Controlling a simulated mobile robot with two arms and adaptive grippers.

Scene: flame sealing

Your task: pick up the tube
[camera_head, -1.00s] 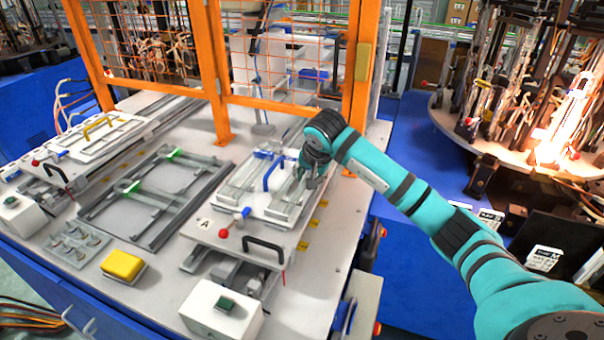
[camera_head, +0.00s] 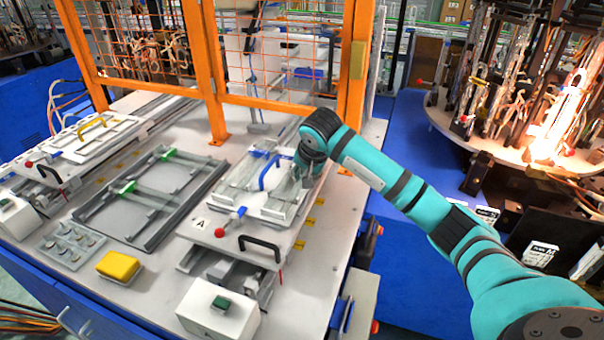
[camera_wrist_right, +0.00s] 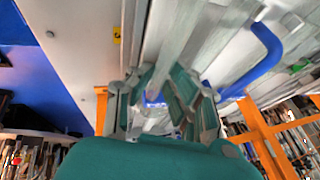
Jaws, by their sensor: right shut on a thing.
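A clear glass-like tube lies lengthwise in the right slot of the fixture marked A (camera_head: 215,228), beside its blue handle (camera_head: 272,165). The tube is pale against the pale tray and its outline is hard to make out; in the wrist view the tube (camera_wrist_right: 178,48) runs up from between the fingers. My right gripper (camera_head: 300,184) points down over this slot and is shut on the tube, at tray level; it also shows in the wrist view (camera_wrist_right: 158,98). The exact contact is partly hidden by the fingers. My left gripper is not in view.
A black handle (camera_head: 262,248) and a red knob stand at the fixture's front. A grey frame (camera_head: 120,235) with green clamps lies to the left. An orange post (camera_head: 355,70) rises behind my right arm. A round table with a bright flame (camera_head: 562,100) stands at right.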

